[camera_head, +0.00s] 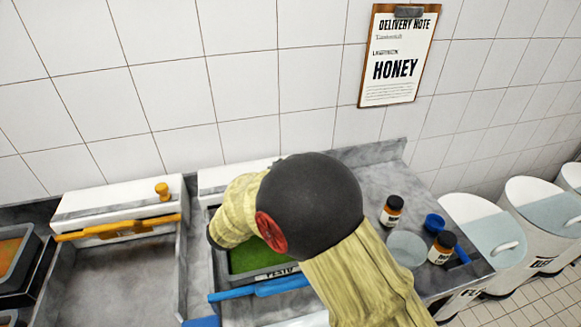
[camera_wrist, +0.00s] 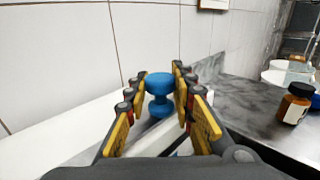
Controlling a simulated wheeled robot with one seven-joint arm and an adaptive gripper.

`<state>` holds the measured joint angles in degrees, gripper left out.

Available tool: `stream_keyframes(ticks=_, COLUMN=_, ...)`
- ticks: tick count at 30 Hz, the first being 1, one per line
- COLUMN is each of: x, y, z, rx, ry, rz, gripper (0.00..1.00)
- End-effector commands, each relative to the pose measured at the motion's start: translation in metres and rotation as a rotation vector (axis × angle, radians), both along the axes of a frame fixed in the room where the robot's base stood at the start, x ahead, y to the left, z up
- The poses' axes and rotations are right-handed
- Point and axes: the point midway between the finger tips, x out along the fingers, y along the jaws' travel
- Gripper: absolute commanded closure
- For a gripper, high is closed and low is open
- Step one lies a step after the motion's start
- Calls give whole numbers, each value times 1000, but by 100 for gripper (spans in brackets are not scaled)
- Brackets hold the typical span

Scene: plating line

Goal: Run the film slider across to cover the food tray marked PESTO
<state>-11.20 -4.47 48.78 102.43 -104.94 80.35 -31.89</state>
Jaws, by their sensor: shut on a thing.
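The PESTO tray (camera_head: 245,258) holds green food and carries its label on the near side. My arm covers much of it in the head view. A blue bar (camera_head: 262,288) lies across the tray's near edge. The white film box (camera_head: 228,176) stands behind the tray, partly hidden by my arm. In the wrist view, a blue knob (camera_wrist: 160,82) stands upright between the yellow-padded fingers. My gripper (camera_wrist: 160,100) is shut on this knob; the head view hides it behind my arm. I cannot tell whether clear film lies over the food.
At left, another white box (camera_head: 105,200) has an orange bar (camera_head: 118,228) and orange knob (camera_head: 162,191). A tray of orange food (camera_head: 14,248) is further left. Brown jars (camera_head: 391,210) stand right of my arm. A clipboard reading HONEY (camera_head: 396,65) hangs on the wall.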

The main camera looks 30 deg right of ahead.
Motion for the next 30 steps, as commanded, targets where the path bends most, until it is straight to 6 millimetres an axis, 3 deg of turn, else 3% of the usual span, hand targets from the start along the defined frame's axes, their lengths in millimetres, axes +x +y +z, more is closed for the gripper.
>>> stream_keyframes(ticks=9, x=30, y=97, z=2, rx=-2, ry=4, rz=6, gripper=100)
stream_keyframes(ticks=15, x=45, y=149, z=1, rx=-2, ry=3, rz=4, gripper=100)
stream_keyframes(ticks=22, x=55, y=186, z=0, rx=-2, ry=2, rz=2, gripper=100)
stream_keyframes(ticks=30, x=59, y=199, z=-1, rx=-3, ry=3, rz=0, gripper=100)
